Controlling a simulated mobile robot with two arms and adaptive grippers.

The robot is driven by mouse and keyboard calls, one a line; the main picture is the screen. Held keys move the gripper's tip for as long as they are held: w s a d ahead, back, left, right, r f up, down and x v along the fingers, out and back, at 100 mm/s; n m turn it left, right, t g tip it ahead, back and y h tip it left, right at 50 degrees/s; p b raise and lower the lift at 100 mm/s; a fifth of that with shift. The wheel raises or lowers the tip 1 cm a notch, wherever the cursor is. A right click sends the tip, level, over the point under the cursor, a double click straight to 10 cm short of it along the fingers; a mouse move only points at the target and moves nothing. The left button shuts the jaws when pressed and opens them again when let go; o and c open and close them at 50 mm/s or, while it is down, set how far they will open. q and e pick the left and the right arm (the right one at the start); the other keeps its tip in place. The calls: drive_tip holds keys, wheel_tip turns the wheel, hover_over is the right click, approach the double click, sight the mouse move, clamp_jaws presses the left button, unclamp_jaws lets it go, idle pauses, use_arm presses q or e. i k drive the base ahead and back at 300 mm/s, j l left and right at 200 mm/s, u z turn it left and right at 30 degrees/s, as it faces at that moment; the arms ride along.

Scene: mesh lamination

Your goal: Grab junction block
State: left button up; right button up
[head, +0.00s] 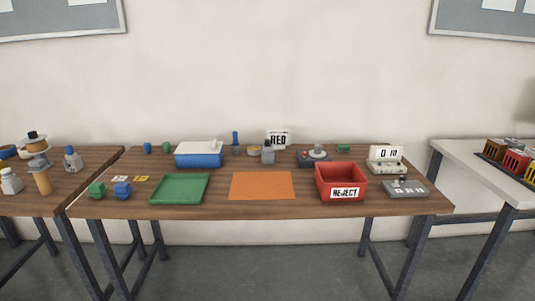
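No thing is clearly marked as the junction block, and I cannot tell which one it is. A small green block (97,189) and a small blue block (122,189) with knobbly shapes sit side by side at the front left of the wooden table (215,209). A grey block (268,155) stands at the back middle. All three are apart from any gripper. Neither my left nor my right gripper shows in the head view.
A green tray (180,189), an orange mat (262,185) and a red REJECT bin (341,181) line the front. A blue box (199,157), a meter (386,160) and a grey control panel (406,189) stand around them. A white side table (475,165) is at right.

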sight(268, 154)
drive_tip(key=i+j, duration=0.2)
drive_tip(key=i, duration=0.2)
drive_tip(key=i+j, duration=0.15)
drive_tip(key=i, duration=0.3)
drive_tip(key=i+j, duration=0.2)
drive_tip(key=i, duration=0.2)
